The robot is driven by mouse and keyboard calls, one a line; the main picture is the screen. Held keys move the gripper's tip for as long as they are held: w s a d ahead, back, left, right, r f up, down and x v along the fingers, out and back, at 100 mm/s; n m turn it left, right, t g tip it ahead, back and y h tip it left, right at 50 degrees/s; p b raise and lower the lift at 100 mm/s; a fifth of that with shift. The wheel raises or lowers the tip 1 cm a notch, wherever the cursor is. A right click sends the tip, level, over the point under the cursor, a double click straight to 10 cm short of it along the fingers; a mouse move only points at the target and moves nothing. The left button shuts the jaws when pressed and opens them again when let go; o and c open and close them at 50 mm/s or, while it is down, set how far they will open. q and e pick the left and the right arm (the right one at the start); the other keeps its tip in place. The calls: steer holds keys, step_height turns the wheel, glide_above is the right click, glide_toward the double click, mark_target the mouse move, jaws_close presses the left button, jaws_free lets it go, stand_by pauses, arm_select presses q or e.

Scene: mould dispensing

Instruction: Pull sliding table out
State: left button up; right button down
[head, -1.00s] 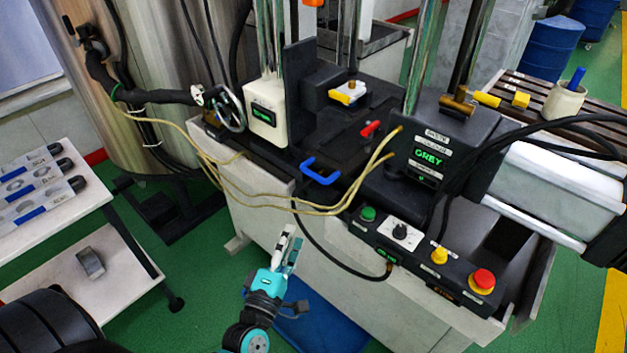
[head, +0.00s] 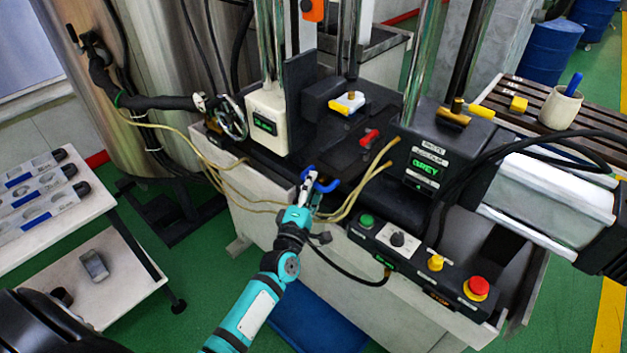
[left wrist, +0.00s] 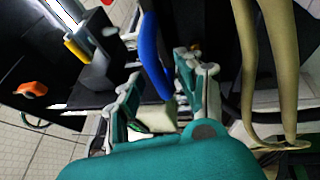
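The blue handle (head: 329,187) is on the front edge of the dark sliding table (head: 335,148), between the white unit and the grey-paste unit. My left gripper (head: 308,180) is at the handle's left part and hides some of it. In the left wrist view, the handle (left wrist: 151,52) runs between the two spread fingers of my left gripper (left wrist: 160,82). A gap shows beside the handle, so the fingers look open around it, not closed on it. My right gripper is in no view.
Yellowish hoses (head: 345,205) hang close to the right of my left gripper; they also show in the left wrist view (left wrist: 278,75). A button panel (head: 420,255) lies to the right. Green floor is free in front, with a blue mat (head: 315,318).

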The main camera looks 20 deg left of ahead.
arm_select(q)
steer(key=shift+w+r, duration=0.1)
steer(key=shift+w, duration=0.4)
jaws_close()
